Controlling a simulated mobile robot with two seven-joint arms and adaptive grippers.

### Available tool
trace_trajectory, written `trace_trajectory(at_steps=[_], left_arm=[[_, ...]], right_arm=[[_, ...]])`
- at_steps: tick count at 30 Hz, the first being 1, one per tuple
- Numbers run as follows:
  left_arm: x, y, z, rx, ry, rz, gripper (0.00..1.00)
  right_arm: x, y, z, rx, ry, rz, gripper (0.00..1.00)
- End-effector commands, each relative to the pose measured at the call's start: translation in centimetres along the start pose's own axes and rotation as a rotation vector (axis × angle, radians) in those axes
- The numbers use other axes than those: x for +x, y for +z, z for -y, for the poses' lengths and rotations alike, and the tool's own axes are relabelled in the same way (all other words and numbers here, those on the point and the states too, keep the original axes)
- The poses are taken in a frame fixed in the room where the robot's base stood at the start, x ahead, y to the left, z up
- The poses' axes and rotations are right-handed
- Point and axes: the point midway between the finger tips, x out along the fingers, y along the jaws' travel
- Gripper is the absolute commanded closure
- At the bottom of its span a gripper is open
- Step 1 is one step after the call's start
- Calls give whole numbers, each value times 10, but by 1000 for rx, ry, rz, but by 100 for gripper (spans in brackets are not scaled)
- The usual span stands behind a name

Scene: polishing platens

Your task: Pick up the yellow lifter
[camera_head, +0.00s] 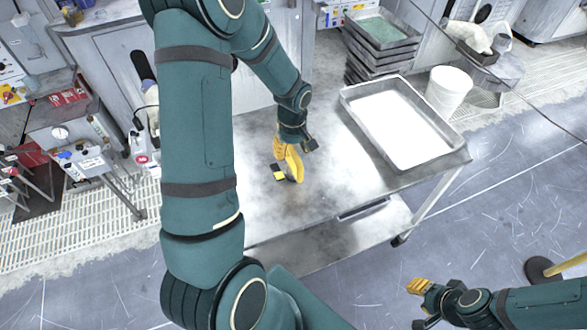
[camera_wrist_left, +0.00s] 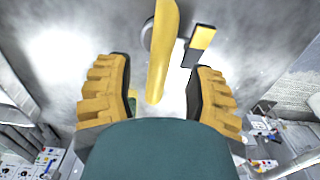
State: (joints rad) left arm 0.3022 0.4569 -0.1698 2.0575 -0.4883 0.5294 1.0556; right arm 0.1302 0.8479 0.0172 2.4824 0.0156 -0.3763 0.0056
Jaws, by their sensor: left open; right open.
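The yellow lifter (camera_head: 294,165) stands on the metal table, with a dark round base and a small yellow-and-black part beside it. In the left wrist view its long yellow body (camera_wrist_left: 162,45) reaches down into the gap between my fingers. My left gripper (camera_wrist_left: 157,75) is open, one finger on each side of the lifter with gaps visible, and I see no grip on it. In the head view my left gripper (camera_head: 293,145) is just above and at the lifter, partly overlapping it. My right gripper (camera_head: 420,302) is open and empty at the lower right, away from the table.
Stacked trays (camera_head: 352,62) and a white bucket (camera_head: 447,88) stand behind. A white jug (camera_head: 138,148) is beyond the table's left side.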

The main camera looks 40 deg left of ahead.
Motion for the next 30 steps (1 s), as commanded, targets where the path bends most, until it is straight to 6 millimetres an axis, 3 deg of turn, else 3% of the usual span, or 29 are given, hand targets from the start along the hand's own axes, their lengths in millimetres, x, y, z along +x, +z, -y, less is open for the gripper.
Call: trace_trajectory(at_steps=[6,16,18,21,30], left_arm=[[30,1,-1,2,-2,1,46],[34,1,-2,1,0,0,47],[34,1,-2,1,0,0,71],[33,1,-2,1,0,0,100],[32,0,-2,1,2,-2,100]], right_arm=[[3,0,-1,0,1,0,66],[3,0,-1,0,1,0,66],[3,0,-1,0,1,0,66],[3,0,-1,0,1,0,66],[3,0,-1,0,0,0,66]])
